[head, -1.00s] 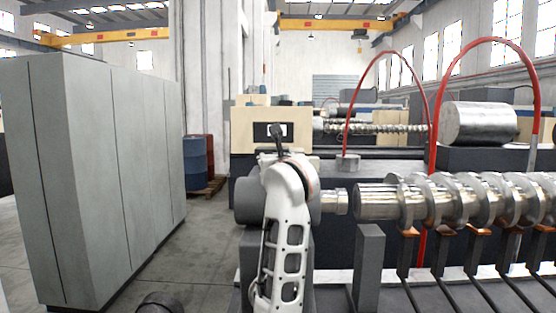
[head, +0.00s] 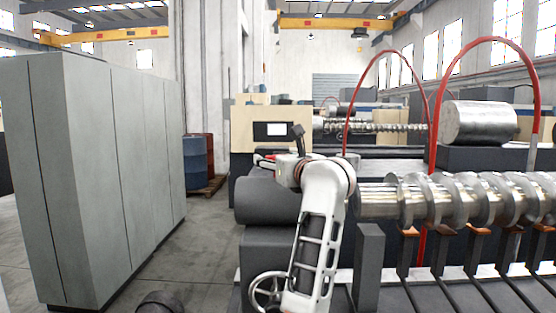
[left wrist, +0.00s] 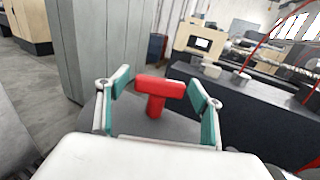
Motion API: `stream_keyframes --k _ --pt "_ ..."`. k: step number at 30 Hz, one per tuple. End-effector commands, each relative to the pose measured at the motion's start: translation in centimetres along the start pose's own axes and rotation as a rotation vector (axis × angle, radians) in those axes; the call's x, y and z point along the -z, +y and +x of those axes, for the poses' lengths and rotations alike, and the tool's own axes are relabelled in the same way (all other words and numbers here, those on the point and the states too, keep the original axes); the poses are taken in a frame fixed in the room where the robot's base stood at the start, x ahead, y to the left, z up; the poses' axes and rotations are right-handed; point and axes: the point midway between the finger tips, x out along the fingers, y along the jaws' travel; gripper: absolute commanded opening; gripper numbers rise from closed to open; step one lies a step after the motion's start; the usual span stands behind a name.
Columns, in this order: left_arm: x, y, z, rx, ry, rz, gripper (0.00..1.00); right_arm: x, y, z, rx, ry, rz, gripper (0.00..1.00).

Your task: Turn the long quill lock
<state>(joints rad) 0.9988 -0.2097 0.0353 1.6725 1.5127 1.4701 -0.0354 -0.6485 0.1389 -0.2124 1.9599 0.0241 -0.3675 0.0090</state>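A red T-shaped lock handle (left wrist: 156,92) stands on a dark grey rounded housing in the left wrist view, its crossbar on top. My left gripper (left wrist: 160,86) is open, with one teal-padded finger on each side of the crossbar. Small gaps show between the pads and the bar, and nothing is gripped. In the head view my left gripper (head: 268,160) is small and partly hidden by its own wrist, above the dark grey cylinder housing (head: 262,198). A little red shows there, too small to make out. My right gripper is not in view.
A spoked handwheel (head: 266,289) sits low, left of my forearm. A large metal screw shaft (head: 455,201) lies to the right on supports.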

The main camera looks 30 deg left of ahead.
Motion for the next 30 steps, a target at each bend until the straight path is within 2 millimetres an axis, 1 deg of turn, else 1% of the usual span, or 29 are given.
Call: stream_keyframes --k 8,11,14,21,24,27,30 --pt "-0.2 0.0 0.0 0.001 -0.002 -0.002 0.65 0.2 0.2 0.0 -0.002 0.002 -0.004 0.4" --pt "-0.9 0.0 0.0 0.001 -0.003 -0.004 0.65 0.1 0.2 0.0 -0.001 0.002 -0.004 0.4" --pt "-2.3 0.0 -0.1 0.001 -0.004 -0.006 0.65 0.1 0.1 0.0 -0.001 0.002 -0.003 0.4" --pt "-6.7 0.0 -0.1 0.002 -0.002 -0.005 0.65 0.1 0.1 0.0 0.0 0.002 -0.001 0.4" --pt "-8.2 0.0 -0.1 0.001 -0.001 -0.003 0.65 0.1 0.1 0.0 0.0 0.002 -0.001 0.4" --pt "-9.3 0.0 0.0 0.0 -0.001 -0.002 0.65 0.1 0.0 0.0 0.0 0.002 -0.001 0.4" --pt "-9.9 0.0 0.0 0.0 -0.001 0.0 0.65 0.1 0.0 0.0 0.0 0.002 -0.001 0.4"
